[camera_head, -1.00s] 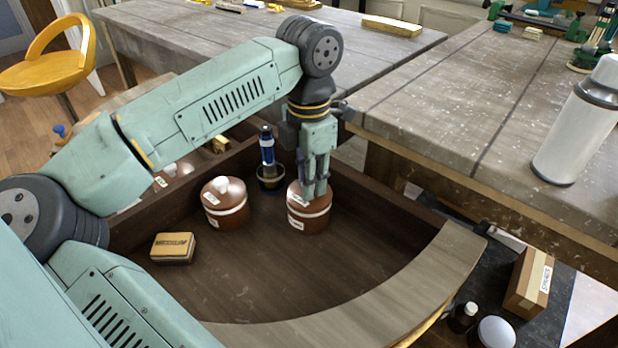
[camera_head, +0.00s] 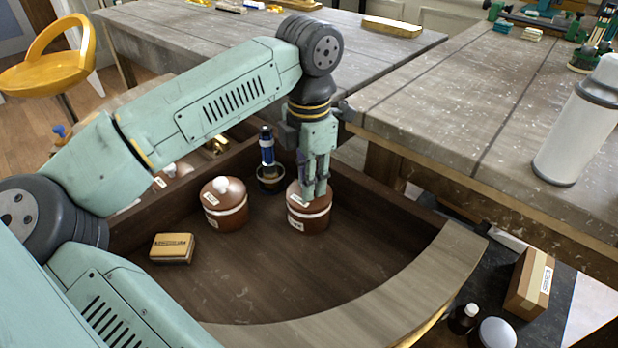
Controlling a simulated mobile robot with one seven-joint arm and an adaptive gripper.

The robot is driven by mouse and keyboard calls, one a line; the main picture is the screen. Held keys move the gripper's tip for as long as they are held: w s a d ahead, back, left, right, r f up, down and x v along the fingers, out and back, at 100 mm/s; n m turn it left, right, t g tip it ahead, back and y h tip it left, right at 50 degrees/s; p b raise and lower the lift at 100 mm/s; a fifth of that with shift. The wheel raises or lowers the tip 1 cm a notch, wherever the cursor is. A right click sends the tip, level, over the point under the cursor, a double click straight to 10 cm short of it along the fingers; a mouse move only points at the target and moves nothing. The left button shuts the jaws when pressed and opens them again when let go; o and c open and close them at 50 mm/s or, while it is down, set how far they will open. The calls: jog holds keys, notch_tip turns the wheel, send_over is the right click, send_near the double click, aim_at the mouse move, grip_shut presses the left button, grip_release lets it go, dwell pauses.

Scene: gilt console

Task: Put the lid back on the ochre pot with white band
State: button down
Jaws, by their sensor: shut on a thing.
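Two reddish-brown pots with white bands and labels stand on the curved wooden console. The right pot (camera_head: 312,223) is under my gripper (camera_head: 315,194), whose fingers point down and are shut at the top of its lid (camera_head: 298,194). The fingers hide the lid's knob. The lid sits on or very close over the pot; I cannot tell whether a small gap remains. The left pot (camera_head: 228,215) has its lid on, with a white knob (camera_head: 222,185) on top. Neither pot looks clearly ochre in this light.
A blue-handled tool stands in a dark cup (camera_head: 270,180) behind and between the pots. A labelled block (camera_head: 172,248) lies at left. The console's raised rim (camera_head: 360,295) curves around the front. The floor right of the right pot is clear.

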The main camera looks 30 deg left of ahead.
jog(key=c, duration=1.3)
grip_release()
jog(key=shift+c, duration=0.2)
jog(key=shift+o, duration=0.6)
jog(key=o, duration=0.4)
jog(key=shift+c, duration=0.2)
jog(key=shift+r+p, duration=2.15)
jog(key=shift+r, duration=1.3)
jog(key=shift+c, duration=0.4)
grip_shut()
